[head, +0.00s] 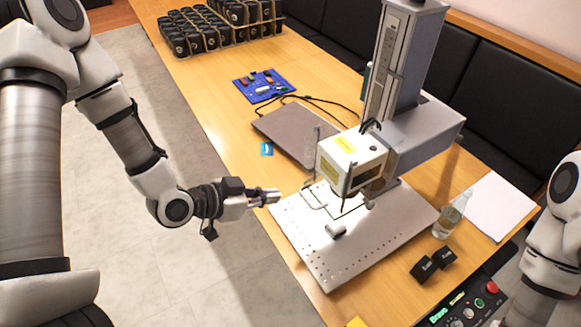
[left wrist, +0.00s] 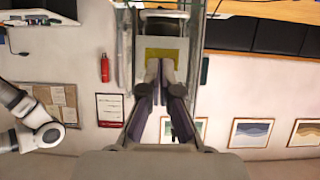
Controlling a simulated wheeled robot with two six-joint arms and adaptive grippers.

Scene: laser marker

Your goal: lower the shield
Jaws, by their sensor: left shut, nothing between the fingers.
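The laser marker's white head (head: 350,160) with a yellow label hangs from a grey column (head: 400,60) over a perforated metal base plate (head: 390,245). Clear, thin-edged panels that look like the shield (head: 314,148) stand up around the head; their exact outline is hard to see. A thin bent handle-like frame (head: 316,207) shows below, at the left. My left gripper (head: 272,196) is shut and empty, just left of this frame and apart from it. In the left wrist view its closed fingers (left wrist: 162,68) point toward the head's yellow label (left wrist: 161,55). My right gripper is out of view.
A small metal piece (head: 336,231) lies on the base plate. A closed laptop (head: 290,130), a clear bottle (head: 449,219), black blocks (head: 433,264) and a control panel (head: 466,306) surround the marker. Black cups (head: 205,30) stand far back. The floor at left is free.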

